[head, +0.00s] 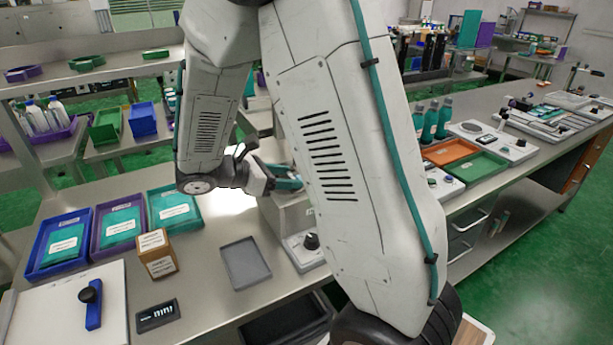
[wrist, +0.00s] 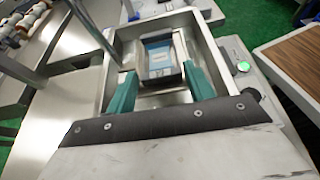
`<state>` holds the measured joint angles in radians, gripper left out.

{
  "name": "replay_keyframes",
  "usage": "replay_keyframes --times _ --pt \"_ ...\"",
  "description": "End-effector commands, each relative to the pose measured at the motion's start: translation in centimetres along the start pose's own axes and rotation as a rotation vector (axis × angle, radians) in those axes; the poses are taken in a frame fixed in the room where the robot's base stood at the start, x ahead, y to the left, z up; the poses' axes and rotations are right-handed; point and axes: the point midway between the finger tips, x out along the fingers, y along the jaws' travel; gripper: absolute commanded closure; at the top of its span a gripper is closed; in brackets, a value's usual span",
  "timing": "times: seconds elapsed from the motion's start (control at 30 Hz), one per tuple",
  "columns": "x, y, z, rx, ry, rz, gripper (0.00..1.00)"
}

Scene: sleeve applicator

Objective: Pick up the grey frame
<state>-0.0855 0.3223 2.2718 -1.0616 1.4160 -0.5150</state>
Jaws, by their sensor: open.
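In the wrist view a grey frame (wrist: 163,81) stands around a blue piece with a pale label (wrist: 158,58) inside an open metal box (wrist: 112,78). My gripper (wrist: 160,71) is open. Its two teal fingers reach into the box, one on the left and one on the right of the frame's near part. I cannot tell whether they touch it. In the head view my gripper (head: 288,182) is at the metal box (head: 288,213), and my arm hides much of that area. The frame is not clear there.
In the head view a grey tray (head: 245,263), a brown box (head: 157,254) and a black display (head: 157,316) stand nearby. Blue (head: 36,262) and purple (head: 98,246) trays are at left. A panel with a black knob (head: 309,242) sits close to the metal box.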

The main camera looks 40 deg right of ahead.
Motion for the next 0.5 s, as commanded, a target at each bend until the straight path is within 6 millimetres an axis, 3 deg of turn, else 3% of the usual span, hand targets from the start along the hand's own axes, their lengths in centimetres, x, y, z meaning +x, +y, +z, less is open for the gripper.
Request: replay_keyframes --times 0.23,0.33,0.5 --pt "0.18 0.00 -0.02 0.000 0.000 0.001 0.47" --pt "0.16 -0.01 -0.02 0.000 0.000 0.001 0.75" --pt "0.15 -0.01 -0.02 0.000 0.000 0.001 0.79"
